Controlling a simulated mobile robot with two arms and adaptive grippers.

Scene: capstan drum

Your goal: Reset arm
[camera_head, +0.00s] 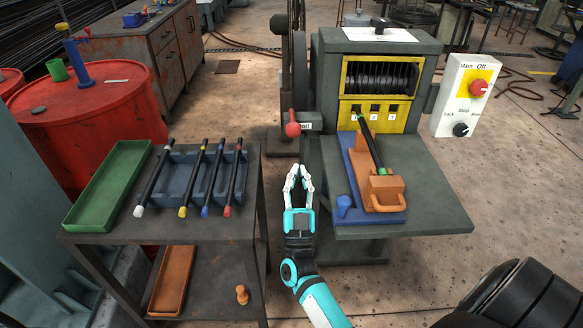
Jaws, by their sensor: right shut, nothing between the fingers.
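My right gripper (299,179) is in the middle of the camera_head view, its arm coming up from the bottom. Its fingers are shut with nothing between them. It hangs in the gap between the dark side table (120,228) on the left and the machine's grey shelf (425,190) on the right, touching neither as far as I can see. My left gripper is not in view.
The side table holds a green tray (85,215) and a rack (180,185) with several dark rods. On the shelf, an orange fixture (384,192) sits on a blue plate (352,175). A red-knobbed lever (292,129) stands just beyond my gripper. A red drum (90,120) is at left.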

